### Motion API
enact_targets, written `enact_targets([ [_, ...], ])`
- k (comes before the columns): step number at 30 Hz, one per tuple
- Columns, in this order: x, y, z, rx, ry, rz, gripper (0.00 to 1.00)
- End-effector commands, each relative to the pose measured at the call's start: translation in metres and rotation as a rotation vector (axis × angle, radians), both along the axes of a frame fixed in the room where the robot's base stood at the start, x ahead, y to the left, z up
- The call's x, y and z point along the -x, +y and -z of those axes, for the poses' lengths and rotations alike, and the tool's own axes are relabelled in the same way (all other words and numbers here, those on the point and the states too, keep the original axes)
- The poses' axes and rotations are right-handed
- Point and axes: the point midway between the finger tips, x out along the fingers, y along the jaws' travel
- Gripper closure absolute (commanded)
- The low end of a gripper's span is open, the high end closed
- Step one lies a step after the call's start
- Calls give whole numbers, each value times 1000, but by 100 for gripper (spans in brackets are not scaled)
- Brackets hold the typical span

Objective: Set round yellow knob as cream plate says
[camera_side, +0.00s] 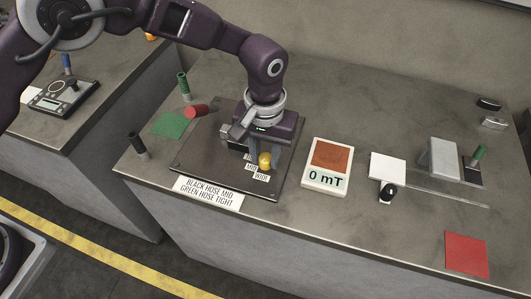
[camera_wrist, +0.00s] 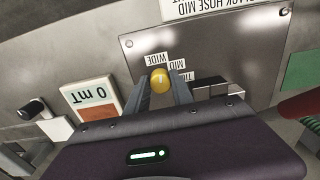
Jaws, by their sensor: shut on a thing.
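The round yellow knob (camera_side: 265,160) stands on a dark metal plate (camera_side: 205,165), between the fingers of my gripper (camera_side: 265,155). My gripper is shut on it; the wrist view shows the knob (camera_wrist: 160,78) at the fingertips, with a small pale mark on top. Labels WIDE (camera_wrist: 157,59), MID (camera_wrist: 177,65) and a partly hidden third one starting "TI" sit around the knob. I cannot tell surely which label the mark faces. The cream plate (camera_side: 208,193) at the dark plate's front edge reads "BLACK HOSE MID, GREEN HOSE TIGHT".
Left of the dark plate are a green cylinder (camera_side: 183,84), a red one (camera_side: 197,111), a black one (camera_side: 138,145) and a green mat (camera_side: 176,124). A "0 mT" meter (camera_side: 325,178) stands to the right. Farther right, a green cylinder (camera_side: 480,153) is beside a grey block (camera_side: 440,157).

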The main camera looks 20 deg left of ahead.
Motion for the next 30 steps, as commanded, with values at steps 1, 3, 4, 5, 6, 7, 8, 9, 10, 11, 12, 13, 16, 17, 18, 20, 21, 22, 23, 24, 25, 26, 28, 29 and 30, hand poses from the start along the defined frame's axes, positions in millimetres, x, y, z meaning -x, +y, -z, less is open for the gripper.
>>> enact_targets([
  [1,-1,0,-1,1,-2,38,100],
  [3,-1,0,-1,1,-2,106,100],
  [4,-1,0,-1,2,-2,135,100],
  [5,-1,0,-1,2,-2,164,100],
  [6,-1,0,-1,2,-2,202,100],
  [7,-1,1,-1,1,-3,231,100],
  [8,-1,1,-1,1,-3,259,100],
  [9,-1,1,-1,1,-3,297,100],
  [10,-1,1,-1,2,-2,325,100],
  [11,-1,1,-1,2,-2,353,100],
  [12,-1,1,-1,1,-3,392,100],
  [13,-1,1,-1,1,-3,421,100],
  [16,-1,1,-1,2,-2,517,100],
  [17,-1,1,-1,1,-3,545,100],
  [18,-1,1,-1,1,-3,583,100],
  [20,-2,2,-1,1,-3,639,100],
  [21,-1,1,-1,1,-3,677,100],
  [22,-2,2,-1,1,-3,705,100],
  [23,-2,2,-1,1,-3,734,100],
  [24,-2,2,-1,0,-3,772,100],
  [25,-2,2,-1,1,-3,801,100],
  [26,-2,2,-1,2,-3,829,100],
  [28,-2,2,-1,2,-3,896,100],
  [29,-2,2,-1,1,-4,924,100],
  [30,-2,2,-1,1,-4,962,100],
])
